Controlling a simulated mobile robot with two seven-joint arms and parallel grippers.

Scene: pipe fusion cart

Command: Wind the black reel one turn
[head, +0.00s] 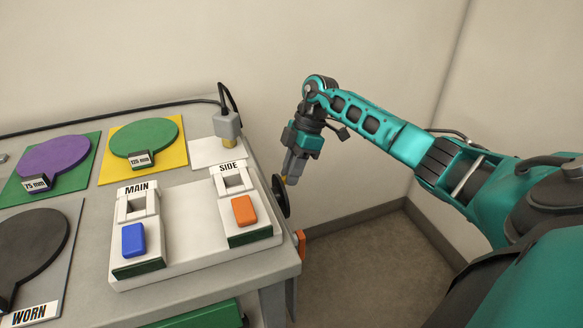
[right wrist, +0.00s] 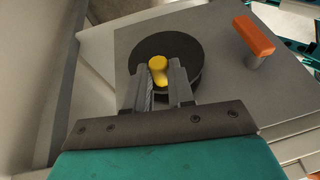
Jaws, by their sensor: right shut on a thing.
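The black reel (head: 281,196) is mounted on the right side of the cart, seen nearly edge-on in the head view. In the right wrist view the reel (right wrist: 188,52) shows as a dark disc with a yellow knob (right wrist: 158,64) on its face. My right gripper (head: 288,179) reaches down to the reel from the right. In the right wrist view its two fingers (right wrist: 163,88) are shut on the yellow knob, which shows between their tips. My left gripper is in neither view.
An orange handle (right wrist: 254,36) sticks out beside the reel. On the cart top are a white panel (head: 185,225) with MAIN and SIDE switches, purple and green paddles, and a grey plug (head: 227,125) with a black cable. Right of the cart is open floor (head: 370,255).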

